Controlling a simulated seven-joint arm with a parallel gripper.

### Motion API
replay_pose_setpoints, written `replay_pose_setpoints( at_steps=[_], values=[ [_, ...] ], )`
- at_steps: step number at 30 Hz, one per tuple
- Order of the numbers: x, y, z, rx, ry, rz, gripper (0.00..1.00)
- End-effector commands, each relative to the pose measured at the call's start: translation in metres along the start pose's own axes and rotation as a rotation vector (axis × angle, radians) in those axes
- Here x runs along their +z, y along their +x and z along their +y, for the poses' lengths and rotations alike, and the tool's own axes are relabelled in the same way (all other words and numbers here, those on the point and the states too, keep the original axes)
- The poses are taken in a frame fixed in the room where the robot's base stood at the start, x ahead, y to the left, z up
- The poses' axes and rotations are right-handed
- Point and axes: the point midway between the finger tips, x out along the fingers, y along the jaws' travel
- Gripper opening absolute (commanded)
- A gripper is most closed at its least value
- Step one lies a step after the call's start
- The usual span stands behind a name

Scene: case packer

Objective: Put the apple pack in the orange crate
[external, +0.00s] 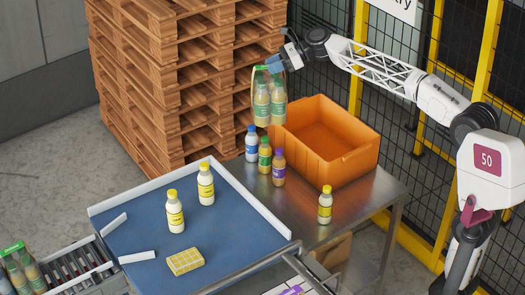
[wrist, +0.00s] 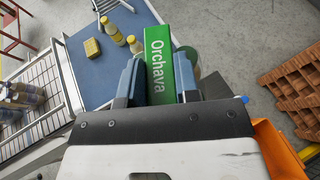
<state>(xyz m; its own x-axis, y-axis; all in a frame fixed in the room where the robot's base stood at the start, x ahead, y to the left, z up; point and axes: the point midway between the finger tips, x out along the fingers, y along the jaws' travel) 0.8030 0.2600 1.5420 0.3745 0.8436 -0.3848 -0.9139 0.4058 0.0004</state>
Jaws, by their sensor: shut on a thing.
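My gripper (external: 276,65) is shut on the top of the apple pack (external: 268,103), a clear-wrapped pack of bottles with green labels and a green top strip. The pack hangs upright in the air, just left of the orange crate (external: 347,170) in the external view, overlapping its left edge. In the wrist view the green strip (wrist: 160,65) reading "Orchava" sits between the two fingers. The crate looks empty inside; part of its wall (wrist: 275,150) shows at the lower right of the wrist view, mostly hidden by my wrist.
Blue, green and purple-labelled bottles (external: 264,155) stand left of the crate; a yellow-labelled bottle (external: 325,206) stands in front. Two yellow-labelled bottles and a yellow block (external: 185,261) are on the blue table (external: 150,225). Pallets (external: 190,80) rise behind; another green-topped pack (external: 18,265) is lower left.

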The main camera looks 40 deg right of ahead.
Motion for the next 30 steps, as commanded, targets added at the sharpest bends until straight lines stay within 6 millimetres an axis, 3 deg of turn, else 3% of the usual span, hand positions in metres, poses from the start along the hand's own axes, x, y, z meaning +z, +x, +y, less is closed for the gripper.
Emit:
replay_pose_setpoints(
  at_steps=[15,30],
  values=[
    [-0.036,-0.092,-0.062,-0.112,0.044,-0.002,0.0],
    [-0.074,-0.184,-0.107,-0.217,0.087,-0.003,0.0]
  ],
)
